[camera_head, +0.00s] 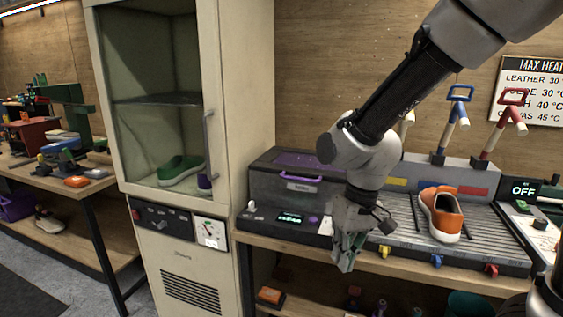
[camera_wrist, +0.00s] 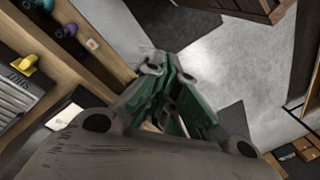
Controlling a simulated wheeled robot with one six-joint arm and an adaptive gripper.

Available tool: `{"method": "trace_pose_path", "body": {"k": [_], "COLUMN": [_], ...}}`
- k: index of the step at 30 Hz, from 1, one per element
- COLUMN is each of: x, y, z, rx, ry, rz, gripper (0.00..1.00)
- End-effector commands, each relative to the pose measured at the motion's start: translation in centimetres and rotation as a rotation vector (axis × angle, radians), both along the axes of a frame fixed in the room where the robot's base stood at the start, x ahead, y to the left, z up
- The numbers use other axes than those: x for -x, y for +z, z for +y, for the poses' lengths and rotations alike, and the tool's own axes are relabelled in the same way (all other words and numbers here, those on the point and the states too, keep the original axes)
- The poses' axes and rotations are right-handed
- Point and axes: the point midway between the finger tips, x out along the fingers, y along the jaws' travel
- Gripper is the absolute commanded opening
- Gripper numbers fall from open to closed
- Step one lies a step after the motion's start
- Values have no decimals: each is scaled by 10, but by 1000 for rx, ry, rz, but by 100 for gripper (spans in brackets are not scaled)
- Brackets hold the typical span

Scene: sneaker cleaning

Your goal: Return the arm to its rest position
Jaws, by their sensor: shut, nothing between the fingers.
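My gripper (camera_head: 345,250) hangs fingers-down at the front edge of the workbench, at the end of my grey and black arm. Its green-lined fingers are closed together with nothing between them. In the wrist view, my gripper (camera_wrist: 170,75) points down toward the grey floor, beside the bench edge. An orange sneaker (camera_head: 441,213) with a white sole stands on the ribbed grey rack (camera_head: 490,252), right of my gripper and apart from it.
A tall cabinet (camera_head: 243,120) with a glass door holds a green shoe (camera_head: 180,170). A dark box with a purple handle (camera_head: 287,178) stands on the bench behind my gripper. Blue and red levers (camera_head: 459,112) rise behind the rack. Open floor (camera_wrist: 215,65) lies below the fingers.

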Motion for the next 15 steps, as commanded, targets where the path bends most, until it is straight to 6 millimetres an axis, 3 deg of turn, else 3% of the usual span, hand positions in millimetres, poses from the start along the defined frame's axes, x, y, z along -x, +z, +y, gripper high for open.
{"method": "trace_pose_path", "body": {"k": [1, 6, 9, 15], "x": [8, 44, 61, 82], "y": [22, 76, 100, 137], "z": [-33, -131, -172, -216], "rx": [18, 90, 105, 83], "ry": [9, -26, -118, -306], "rz": [-8, -60, -147, -335], "gripper": [0, 0, 0, 0]}}
